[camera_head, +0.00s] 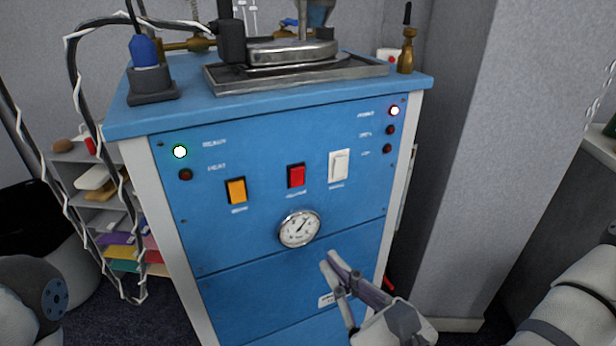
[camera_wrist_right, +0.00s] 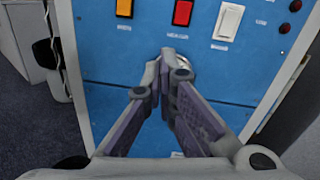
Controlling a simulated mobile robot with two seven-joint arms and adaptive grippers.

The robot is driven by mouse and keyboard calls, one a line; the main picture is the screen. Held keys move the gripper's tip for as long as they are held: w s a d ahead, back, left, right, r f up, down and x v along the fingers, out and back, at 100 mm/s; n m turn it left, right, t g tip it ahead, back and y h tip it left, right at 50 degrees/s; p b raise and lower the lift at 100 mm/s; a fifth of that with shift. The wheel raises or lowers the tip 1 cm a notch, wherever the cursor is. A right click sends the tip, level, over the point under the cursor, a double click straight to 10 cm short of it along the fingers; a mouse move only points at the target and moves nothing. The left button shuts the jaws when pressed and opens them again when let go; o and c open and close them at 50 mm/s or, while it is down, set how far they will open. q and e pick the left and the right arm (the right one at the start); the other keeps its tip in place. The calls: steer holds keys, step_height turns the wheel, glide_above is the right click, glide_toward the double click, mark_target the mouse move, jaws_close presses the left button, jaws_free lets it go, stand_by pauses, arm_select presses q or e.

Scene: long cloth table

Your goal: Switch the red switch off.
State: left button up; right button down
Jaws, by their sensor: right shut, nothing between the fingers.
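The red switch (camera_head: 296,176) is on the upper front panel of a blue machine (camera_head: 250,268), between an orange switch (camera_head: 236,191) and a white switch (camera_head: 339,165). The red switch also shows at the top of the right wrist view (camera_wrist_right: 183,13). My right gripper (camera_head: 331,262) is shut and empty, in front of the panel below the round gauge (camera_head: 299,229). In the right wrist view its fingertips (camera_wrist_right: 166,56) meet below the red switch and partly cover the gauge. I cannot tell how far they are from the panel. My left gripper is out of view.
A metal press (camera_head: 292,50) stands on top. A grey pillar (camera_head: 465,170) stands close on the right. Cables hang at left beside shelves (camera_head: 95,200).

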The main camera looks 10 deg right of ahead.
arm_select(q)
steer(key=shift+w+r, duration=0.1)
arm_select(e)
steer(key=r, duration=0.1)
steer(key=d+r+m+t, duration=0.1)
steer(key=w+d+r+m+h, duration=0.1)
steer(key=shift+w+r+t, duration=0.1)
steer(key=shift+r+t, duration=0.15)
steer(key=shift+t, duration=0.05)
steer(key=shift+f, duration=0.1)
steer(key=b, duration=0.6)
glide_toward(299, 173)
steer(key=f, duration=0.1)
steer(key=x, duration=0.2)
steer(key=p+x, duration=0.1)
steer(key=x, duration=0.1)
steer(key=r+x, duration=0.1)
steer(key=x, duration=0.1)
steer(key=shift+w+p, duration=0.2)
steer(key=shift+p, duration=0.1)
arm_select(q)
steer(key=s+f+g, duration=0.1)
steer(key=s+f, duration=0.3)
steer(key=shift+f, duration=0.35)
arm_select(e)
steer(key=shift+w+a, duration=0.15)
steer(key=shift+w, duration=0.15)
